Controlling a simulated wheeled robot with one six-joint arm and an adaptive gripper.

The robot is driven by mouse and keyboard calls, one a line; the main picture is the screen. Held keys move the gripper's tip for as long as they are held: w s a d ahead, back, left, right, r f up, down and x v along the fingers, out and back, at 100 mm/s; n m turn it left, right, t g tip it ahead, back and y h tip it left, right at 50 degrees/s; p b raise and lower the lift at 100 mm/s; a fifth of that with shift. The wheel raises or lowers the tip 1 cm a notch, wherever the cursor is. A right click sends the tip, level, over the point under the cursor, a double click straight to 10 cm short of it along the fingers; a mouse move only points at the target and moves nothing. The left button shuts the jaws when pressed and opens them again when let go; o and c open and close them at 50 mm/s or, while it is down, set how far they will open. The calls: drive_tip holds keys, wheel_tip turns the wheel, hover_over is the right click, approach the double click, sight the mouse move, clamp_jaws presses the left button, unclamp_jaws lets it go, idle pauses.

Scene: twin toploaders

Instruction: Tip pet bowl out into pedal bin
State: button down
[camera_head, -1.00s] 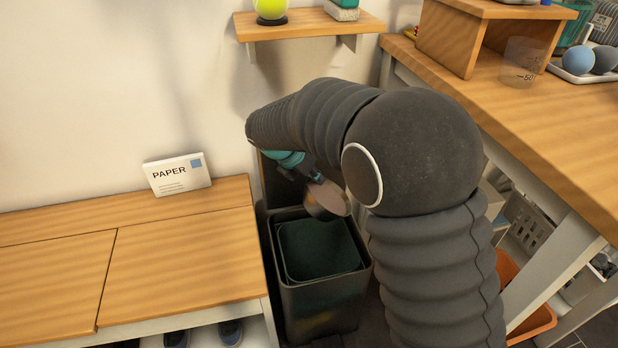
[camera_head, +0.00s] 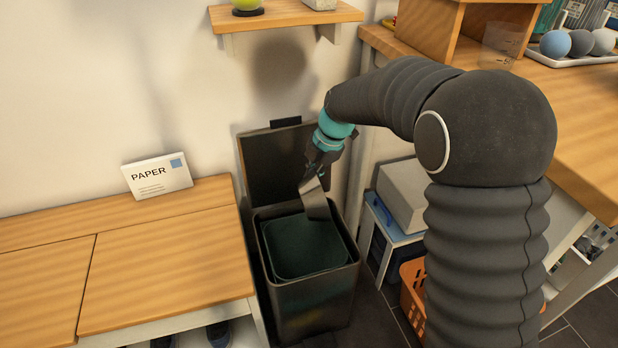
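The pedal bin (camera_head: 312,304) is dark, stands on the floor right of the wooden bench, and has its lid (camera_head: 268,172) raised against the wall. A dark green inner bucket or liner (camera_head: 300,246) shows inside its open mouth; I see no contents in it. My gripper (camera_head: 314,172) points down over the back right of the bin mouth. It is shut on the pet bowl (camera_head: 315,203), a grey piece seen steeply tilted, nearly edge-on. The bowl's inside is turned out of sight, so I cannot tell whether it holds anything. The fingertips are small and dark here.
A wooden bench (camera_head: 170,270) with a PAPER sign (camera_head: 157,176) is left of the bin. A wall shelf (camera_head: 285,17) is above. A worktop (camera_head: 570,125) is at right. An orange basket (camera_head: 413,290) and a pale grey box (camera_head: 403,195) stand right of the bin.

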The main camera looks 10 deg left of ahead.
drive_tip(key=shift+w+d+f+g+y+b, duration=0.2)
drive_tip(key=shift+d+f+g+y+b, duration=0.15)
drive_tip(key=shift+f+y+b, duration=0.2)
drive_tip(key=f+g+y+b, duration=0.1)
drive_tip(key=b, duration=0.3)
drive_tip(key=g+y+b, duration=0.1)
drive_tip(key=y+b, duration=0.1)
drive_tip(key=b, duration=0.2)
drive_tip(key=shift+w+d+f+m+y, duration=0.1)
drive_tip(key=shift+d+f+m+y, duration=0.05)
drive_tip(key=shift+f+m+y, duration=0.2)
drive_tip(key=shift+f+g+y+b, duration=0.15)
drive_tip(key=shift+g+y+b, duration=0.3)
drive_tip(key=shift+b, duration=0.6)
